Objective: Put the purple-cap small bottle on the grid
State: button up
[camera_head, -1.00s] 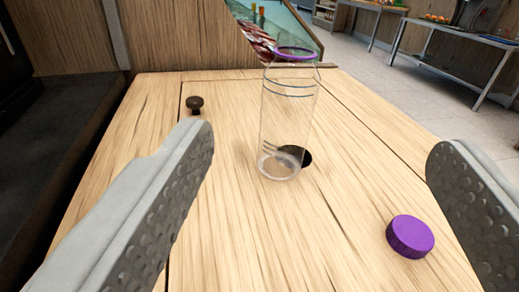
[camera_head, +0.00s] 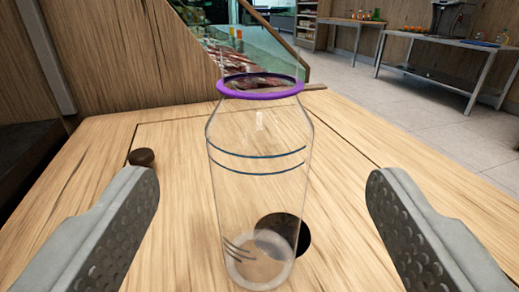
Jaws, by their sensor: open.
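A clear, empty small bottle (camera_head: 258,185) with a purple ring at its neck stands upright on the wooden table (camera_head: 350,190). It has two dark blue lines around its upper body, and no cap covers its top. My gripper (camera_head: 262,200) is open, with one finger on each side of the bottle and a gap on both sides. The fingers do not touch it. The bottle is a little nearer the left finger than the right one. I cannot make out a grid in this view.
A round dark hole (camera_head: 290,232) in the table shows behind and through the bottle's base. A small dark knob (camera_head: 142,157) stands near the left finger. A wooden wall (camera_head: 110,60) rises behind. Metal tables (camera_head: 440,62) stand far off at the right.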

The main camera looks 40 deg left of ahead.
aim_at(260, 170)
jog(key=shift+x, duration=3.3)
jog(key=shift+f, duration=0.1)
jog(key=c, duration=1.1)
